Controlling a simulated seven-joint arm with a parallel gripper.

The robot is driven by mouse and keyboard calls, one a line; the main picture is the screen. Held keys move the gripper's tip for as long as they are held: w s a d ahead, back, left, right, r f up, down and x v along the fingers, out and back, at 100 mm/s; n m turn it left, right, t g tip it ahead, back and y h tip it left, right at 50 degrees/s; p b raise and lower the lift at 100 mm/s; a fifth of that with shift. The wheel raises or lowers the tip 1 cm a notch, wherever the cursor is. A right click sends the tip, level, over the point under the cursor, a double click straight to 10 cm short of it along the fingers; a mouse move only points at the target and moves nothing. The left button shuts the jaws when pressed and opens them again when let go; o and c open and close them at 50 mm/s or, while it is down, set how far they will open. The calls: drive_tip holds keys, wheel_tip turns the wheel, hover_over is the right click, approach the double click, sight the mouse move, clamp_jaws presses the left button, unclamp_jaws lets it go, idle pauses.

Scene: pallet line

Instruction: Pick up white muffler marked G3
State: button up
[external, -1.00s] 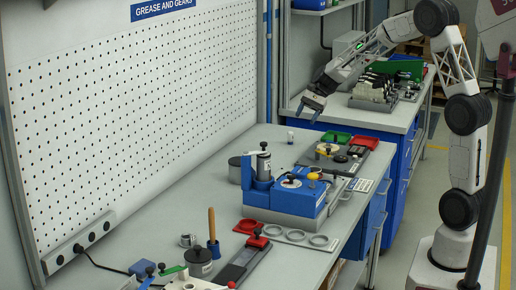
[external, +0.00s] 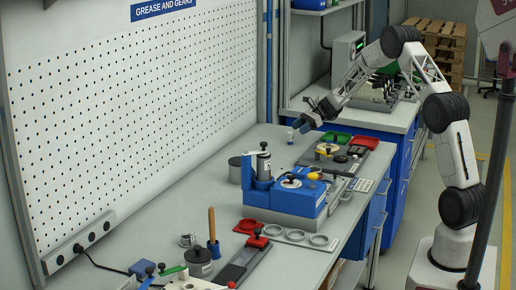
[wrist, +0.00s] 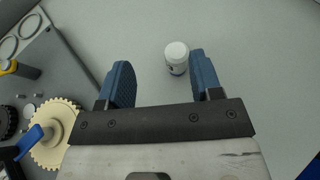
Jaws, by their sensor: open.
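A small white cylinder with a rounded white top (wrist: 176,56) stands upright on the grey bench; I take it for the white muffler. Some dark marking shows on its side, too small to read. It also shows in the external view as a small pale cylinder (external: 290,137) on the far part of the bench. My gripper (wrist: 160,60) is open and empty. In the wrist view the cylinder shows between the two blue fingers, closer to the right one and apart from both. In the external view my gripper (external: 300,124) is just above and beside it.
A grey plate with a cream gear (wrist: 58,135) lies to the left in the wrist view. A blue machine (external: 285,195) stands nearer. The bench around the cylinder is clear.

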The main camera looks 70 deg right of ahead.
sight(287, 145)
drive_tip(key=shift+w+d+f+m+t, duration=0.1)
drive_tip(key=shift+d+f+m+t, duration=0.1)
drive_tip(key=shift+d+f, duration=0.3)
drive_tip(key=shift+w+d+f+m+t, duration=0.1)
drive_tip(key=shift+d+f+m, duration=0.15)
drive_tip(key=shift+d, duration=0.4)
drive_tip(key=shift+a, duration=0.1)
drive_tip(key=shift+x, duration=1.25)
drive_tip(key=shift+f, duration=0.1)
drive_tip(key=shift+x, duration=2.5)
drive_tip(key=c, duration=1)
